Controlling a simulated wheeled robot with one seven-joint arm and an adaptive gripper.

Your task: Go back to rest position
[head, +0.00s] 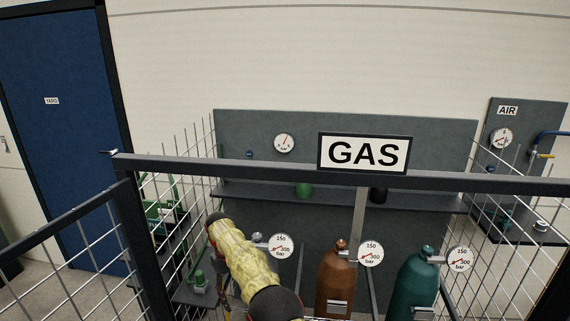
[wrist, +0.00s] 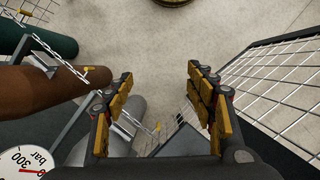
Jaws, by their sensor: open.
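My gripper (wrist: 163,78) shows in the wrist view with its two yellow-and-black fingers spread apart. It is open, and nothing is held between the fingers. Bare floor (wrist: 165,50) shows beyond the fingertips. A grey cylinder (wrist: 133,106) lies in the picture behind and beside the left finger; I cannot tell how far below it is. In the head view my yellow-sleeved arm reaches into the cage, and the gripper cannot be made out clearly there.
A brown gas cylinder (head: 337,283) and a teal one (head: 416,285) stand right of my arm, with gauges (head: 371,253) on top. A dark cage rail (head: 240,170) with a GAS sign (head: 363,153) crosses in front. Wire mesh (wrist: 275,85) stands right in the wrist view.

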